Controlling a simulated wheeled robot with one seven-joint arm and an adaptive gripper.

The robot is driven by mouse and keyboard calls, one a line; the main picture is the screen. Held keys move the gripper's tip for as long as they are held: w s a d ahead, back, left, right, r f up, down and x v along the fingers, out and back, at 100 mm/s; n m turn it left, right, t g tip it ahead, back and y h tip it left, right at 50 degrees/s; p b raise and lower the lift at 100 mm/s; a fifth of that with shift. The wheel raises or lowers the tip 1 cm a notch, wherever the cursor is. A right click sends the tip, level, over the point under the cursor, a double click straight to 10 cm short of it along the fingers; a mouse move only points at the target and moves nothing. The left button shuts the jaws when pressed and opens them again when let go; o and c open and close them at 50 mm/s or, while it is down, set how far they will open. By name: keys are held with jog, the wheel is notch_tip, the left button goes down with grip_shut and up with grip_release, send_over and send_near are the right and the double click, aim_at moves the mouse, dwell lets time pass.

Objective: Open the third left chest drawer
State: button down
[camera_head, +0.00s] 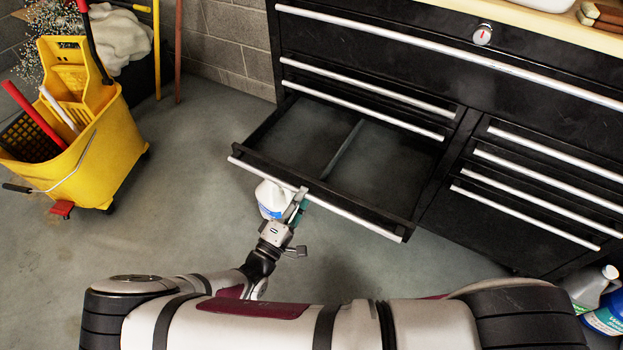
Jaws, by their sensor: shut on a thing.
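The black chest (440,165) has a left and a right column of drawers with silver handles. The third left drawer (385,175) is pulled far out, showing an empty grey interior with one divider. Its silver handle (355,220) runs along the front edge. My gripper (300,200) is shut on this handle, left of its middle. The gripped stretch of handle is partly hidden by the fingers. The two left drawers above it (370,98) are closed.
A white bottle (269,203) shows just beyond my gripper, partly hidden by the drawer front. A yellow mop bucket (95,150) stands at left. Bottles (590,290) stand at lower right. The right drawers (545,185) are closed. Floor between bucket and drawer is clear.

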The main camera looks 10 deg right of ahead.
jog(key=shift+s+a, duration=0.45)
jog(key=shift+s, duration=0.15)
jog(key=c, duration=1.6)
grip_release()
jog(key=v, duration=1.2)
